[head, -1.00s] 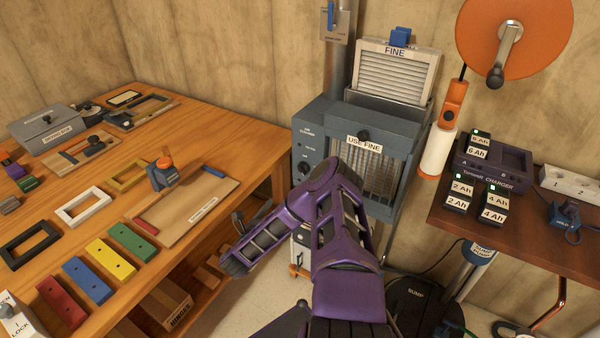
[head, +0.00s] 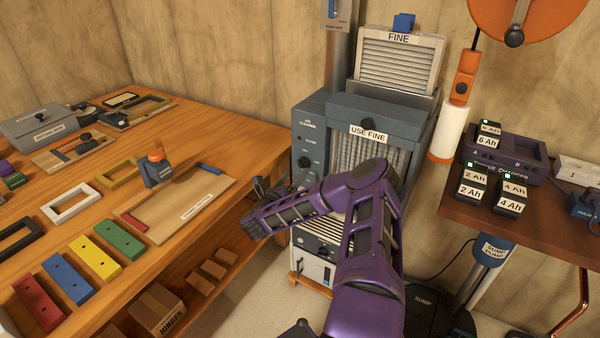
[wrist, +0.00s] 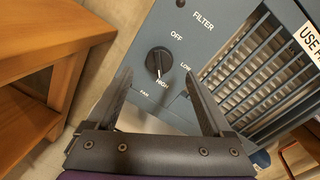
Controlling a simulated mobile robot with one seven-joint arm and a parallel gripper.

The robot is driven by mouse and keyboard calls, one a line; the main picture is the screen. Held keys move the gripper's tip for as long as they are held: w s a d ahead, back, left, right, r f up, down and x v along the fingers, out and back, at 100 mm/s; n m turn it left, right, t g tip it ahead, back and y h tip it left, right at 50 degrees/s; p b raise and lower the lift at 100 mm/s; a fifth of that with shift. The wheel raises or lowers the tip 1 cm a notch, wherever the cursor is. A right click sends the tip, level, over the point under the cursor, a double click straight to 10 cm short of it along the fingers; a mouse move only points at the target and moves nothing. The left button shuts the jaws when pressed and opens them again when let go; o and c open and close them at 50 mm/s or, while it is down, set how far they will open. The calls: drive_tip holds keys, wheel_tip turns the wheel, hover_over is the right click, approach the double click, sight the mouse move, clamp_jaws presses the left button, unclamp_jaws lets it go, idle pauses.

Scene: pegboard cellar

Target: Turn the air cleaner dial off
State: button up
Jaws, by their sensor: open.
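The air cleaner (head: 312,125) is a blue-grey cabinet by the wall, with its dial (head: 304,162) on the narrow left-hand face. In the wrist view the dial (wrist: 158,61) is a round black knob with a light pointer mark, which looks turned toward the HIGH label (wrist: 162,84). The LOW and OFF (wrist: 177,34) labels lie to its right and upper right. My gripper (wrist: 157,76) is open and empty, with the dial showing between and beyond its fingertips. In the head view my gripper (head: 268,190) is beside the bench edge, just left of the cleaner, partly hidden by my arm.
The wooden workbench (head: 235,150) stands close on the left, its edge near my gripper. The filter marked FINE (head: 398,65) stands on top of the cleaner. A shelf (head: 545,222) with a battery charger (head: 525,160) is on the right. Floor shows between bench and cleaner.

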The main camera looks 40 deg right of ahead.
sight(301, 166)
drive_tip(key=b+x, duration=0.1)
drive_tip(key=x, duration=0.4)
clamp_jaws()
idle(0.4)
